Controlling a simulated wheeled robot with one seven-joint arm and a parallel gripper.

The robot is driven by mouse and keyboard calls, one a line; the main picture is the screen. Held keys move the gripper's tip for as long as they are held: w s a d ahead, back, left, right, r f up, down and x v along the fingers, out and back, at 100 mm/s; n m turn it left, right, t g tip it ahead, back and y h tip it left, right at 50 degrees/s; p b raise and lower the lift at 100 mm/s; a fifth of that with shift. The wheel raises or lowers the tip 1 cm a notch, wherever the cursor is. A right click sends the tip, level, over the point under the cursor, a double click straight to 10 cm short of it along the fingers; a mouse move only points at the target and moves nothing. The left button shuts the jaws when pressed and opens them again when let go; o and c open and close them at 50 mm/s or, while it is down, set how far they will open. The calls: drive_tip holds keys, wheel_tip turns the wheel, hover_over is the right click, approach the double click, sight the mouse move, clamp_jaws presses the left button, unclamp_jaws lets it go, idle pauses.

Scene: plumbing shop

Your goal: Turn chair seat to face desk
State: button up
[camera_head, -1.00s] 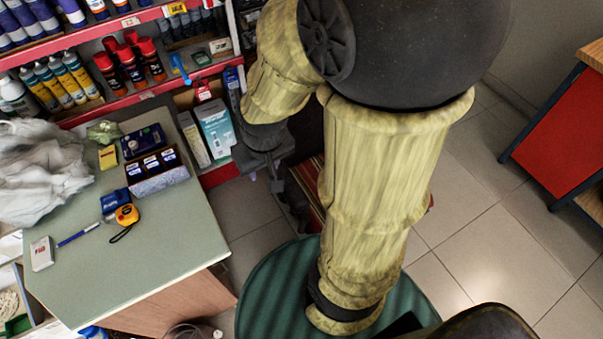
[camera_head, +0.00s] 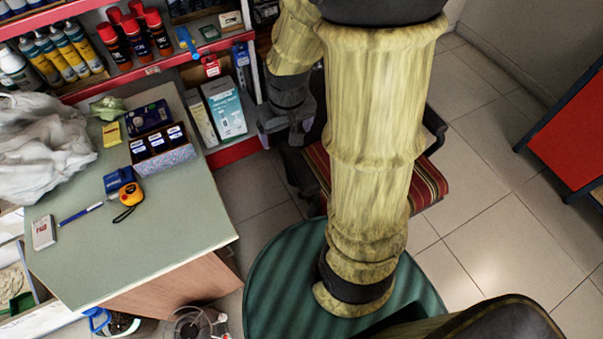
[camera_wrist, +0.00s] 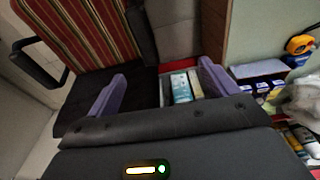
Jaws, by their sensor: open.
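The chair, with a red striped seat (camera_head: 428,188) and black armrests (camera_head: 435,128), stands behind my arm, which hides much of it. In the wrist view, the striped cushion (camera_wrist: 92,30) is at the upper left, with one armrest (camera_wrist: 38,65) at the left edge. My gripper (camera_head: 280,132) is by the chair's left side in the head view. In the wrist view its two purple fingers (camera_wrist: 160,88) are apart, with a dark chair part beyond them; contact cannot be told. The desk (camera_head: 190,225) with a pale green top is on the left.
A shelf unit (camera_head: 165,62) with bottles and boxes stands behind the desk. The desktop holds a box set (camera_head: 160,155), a tape measure (camera_head: 127,193) and a plastic bag (camera_head: 40,150). A red cabinet (camera_head: 575,135) is at right. Tiled floor between is clear.

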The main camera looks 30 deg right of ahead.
drive_tip(key=g+b, duration=0.2)
drive_tip(key=b, duration=0.5)
hover_over(301, 167)
wheel_tip(301, 167, down, 16)
drive_tip(key=r, duration=0.1)
drive_tip(key=shift+s+f, duration=0.15)
drive_tip(key=shift+f, duration=0.15)
wheel_tip(301, 167, down, 17)
drive_tip(key=shift+f+b, duration=0.1)
drive_tip(key=shift+b, duration=0.55)
drive_tip(key=c, duration=1.4)
